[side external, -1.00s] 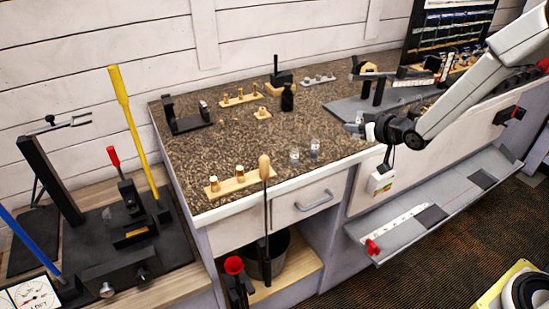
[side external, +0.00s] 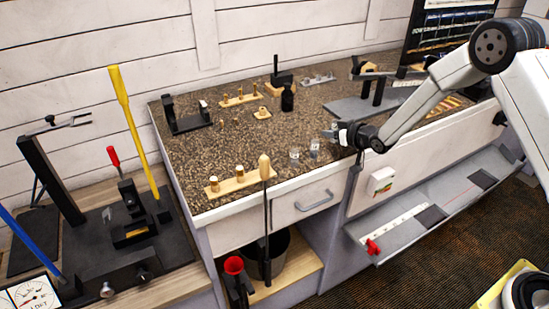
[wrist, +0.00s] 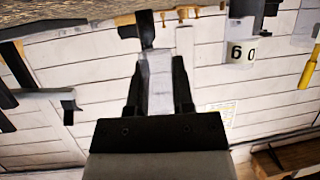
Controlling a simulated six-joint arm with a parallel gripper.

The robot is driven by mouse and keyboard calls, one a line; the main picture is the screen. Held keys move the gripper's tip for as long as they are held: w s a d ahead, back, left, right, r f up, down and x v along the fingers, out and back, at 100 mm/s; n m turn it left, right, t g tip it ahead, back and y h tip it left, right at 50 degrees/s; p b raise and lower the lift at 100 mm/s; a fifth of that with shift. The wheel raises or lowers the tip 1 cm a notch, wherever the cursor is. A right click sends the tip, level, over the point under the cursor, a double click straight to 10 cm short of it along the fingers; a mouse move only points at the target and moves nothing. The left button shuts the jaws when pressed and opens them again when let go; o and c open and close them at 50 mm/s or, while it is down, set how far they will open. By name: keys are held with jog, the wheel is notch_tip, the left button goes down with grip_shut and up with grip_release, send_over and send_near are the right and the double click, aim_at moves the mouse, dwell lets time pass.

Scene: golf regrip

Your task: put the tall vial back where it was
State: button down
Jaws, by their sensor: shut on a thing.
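My gripper (side external: 333,134) is over the front of the speckled counter, its jaws pointing left. It also shows in the wrist view (wrist: 160,80), where its two dark fingers are closed on a pale, greyish, elongated thing, the tall vial (wrist: 158,70). In the side view the held vial is very small and mostly hidden by the jaws. Two small clear vials stand upright on the counter left of my gripper, one nearer it (side external: 314,148) and one farther left (side external: 294,155). The spot where the tall vial stood before is not marked clearly.
A black bottle (side external: 287,98) stands behind the vials. Wooden racks with pegs stand at the front left (side external: 240,182) and back (side external: 240,100). A grey mat (side external: 365,107) with a black stand lies right of the bottle. The counter between front rack and bottle is mostly clear.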

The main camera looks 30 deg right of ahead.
aim_at(329, 149)
jog(key=shift+w+f, duration=0.3)
jog(key=shift+f, duration=1.55)
jog(key=shift+f, duration=0.1)
jog(key=shift+c, duration=2.4)
grip_release()
jog(key=shift+s, duration=0.1)
jog(key=v, duration=1.2)
jog(key=shift+r, duration=0.2)
